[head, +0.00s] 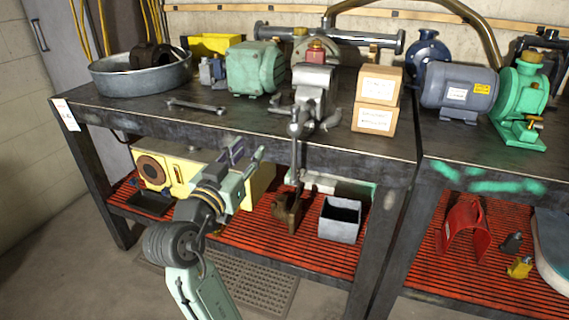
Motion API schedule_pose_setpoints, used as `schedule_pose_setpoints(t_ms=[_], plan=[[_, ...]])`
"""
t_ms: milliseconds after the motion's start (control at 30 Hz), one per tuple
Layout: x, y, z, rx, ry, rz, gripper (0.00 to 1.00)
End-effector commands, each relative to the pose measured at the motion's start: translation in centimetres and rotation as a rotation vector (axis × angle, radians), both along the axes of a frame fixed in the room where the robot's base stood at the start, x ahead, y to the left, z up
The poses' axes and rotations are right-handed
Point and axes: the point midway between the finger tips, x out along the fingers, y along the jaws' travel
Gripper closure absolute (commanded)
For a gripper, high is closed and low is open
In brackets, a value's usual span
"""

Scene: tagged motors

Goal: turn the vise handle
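The grey metal vise (313,88) is mounted at the front edge of the workbench, right of the green motor. Its handle (296,152) appears as a thin dark rod hanging roughly upright below the screw end, in front of the bench edge. My gripper (246,154) is left of the handle and apart from it, just below the bench top's front edge. Its two fingers point up and look spread, with nothing visible between them. The far side of the vise is hidden.
On the bench top (240,118) are a wrench (196,107), a green motor (255,69), a round metal tub (140,78) and stacked boxes (376,100). A yellow machine (170,170) and a grey bin (340,220) are on the red lower shelf. Open floor lies at left.

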Motion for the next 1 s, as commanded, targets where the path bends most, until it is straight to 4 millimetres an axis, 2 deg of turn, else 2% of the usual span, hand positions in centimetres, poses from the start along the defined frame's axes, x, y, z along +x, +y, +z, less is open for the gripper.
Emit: schedule_pose_setpoints(t_ms=[33, 100, 167, 367, 700, 800, 1000], plan=[[0.0, -2.1, -1.5, 0.015, 0.033, -0.074, 0.68], [-0.2, -3.9, -2.6, 0.03, 0.063, -0.14, 0.68], [-0.2, -4.8, -3.0, 0.038, 0.074, -0.172, 0.68], [1.6, -6.2, -2.9, 0.04, 0.079, -0.185, 0.68], [7.1, -9.2, -2.8, 0.04, 0.078, -0.18, 0.68], [8.1, -9.7, -2.9, 0.038, 0.078, -0.178, 0.68], [9.0, -10.1, -3.0, 0.039, 0.076, -0.175, 0.68]])
